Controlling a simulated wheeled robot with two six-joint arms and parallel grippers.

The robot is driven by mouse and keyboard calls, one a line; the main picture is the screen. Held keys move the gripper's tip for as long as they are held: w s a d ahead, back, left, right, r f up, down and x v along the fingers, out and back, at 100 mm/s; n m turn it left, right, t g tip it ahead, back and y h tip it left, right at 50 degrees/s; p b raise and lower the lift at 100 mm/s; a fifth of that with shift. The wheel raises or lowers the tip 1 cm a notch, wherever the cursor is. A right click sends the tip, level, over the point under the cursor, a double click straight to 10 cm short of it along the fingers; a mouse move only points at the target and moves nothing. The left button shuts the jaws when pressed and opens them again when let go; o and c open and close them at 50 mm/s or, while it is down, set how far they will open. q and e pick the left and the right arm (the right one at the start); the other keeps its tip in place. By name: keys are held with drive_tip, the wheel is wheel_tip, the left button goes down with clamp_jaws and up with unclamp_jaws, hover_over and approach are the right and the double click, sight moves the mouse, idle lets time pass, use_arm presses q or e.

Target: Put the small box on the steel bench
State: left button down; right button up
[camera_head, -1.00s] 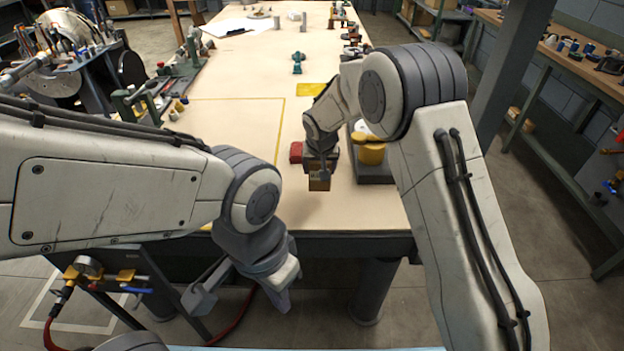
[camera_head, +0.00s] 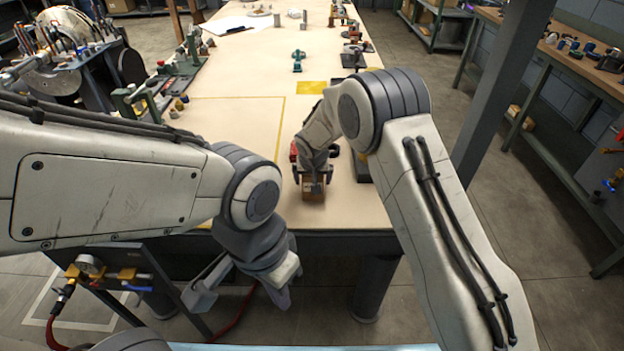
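The small brown box (camera_head: 313,190) is between the fingers of my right gripper (camera_head: 312,178), which is shut on it near the front edge of the long bench. I cannot tell whether the box touches the top or hangs just above it. The long bench (camera_head: 240,150) has a beige top and a dark metal frame; I cannot tell if it is the steel bench. My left gripper (camera_head: 242,288) is open and empty, low in front of the bench's front edge.
A red object (camera_head: 293,150) and a dark block (camera_head: 361,168) show partly behind my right arm. A yellow patch (camera_head: 311,87) and yellow lines mark the top. Vises and tools (camera_head: 170,90) line its left edge. The left front of the top is clear.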

drive_tip(key=shift+r, duration=0.1)
drive_tip(key=shift+r, duration=0.2)
drive_tip(key=v, duration=1.2)
drive_tip(key=s+d+r+n+g, duration=0.1)
drive_tip(key=s+n, duration=0.1)
drive_tip(key=s, duration=1)
drive_tip(key=s+d+r+n+g, duration=0.2)
drive_tip(key=s+n, duration=0.1)
drive_tip(key=s, duration=0.9)
drive_tip(key=s+d+r+n+g+y, duration=0.1)
drive_tip(key=s+n, duration=0.1)
drive_tip(key=s, duration=1.1)
drive_tip(key=shift+d+r+g+b, duration=0.35)
drive_tip(key=shift+g+b, duration=0.05)
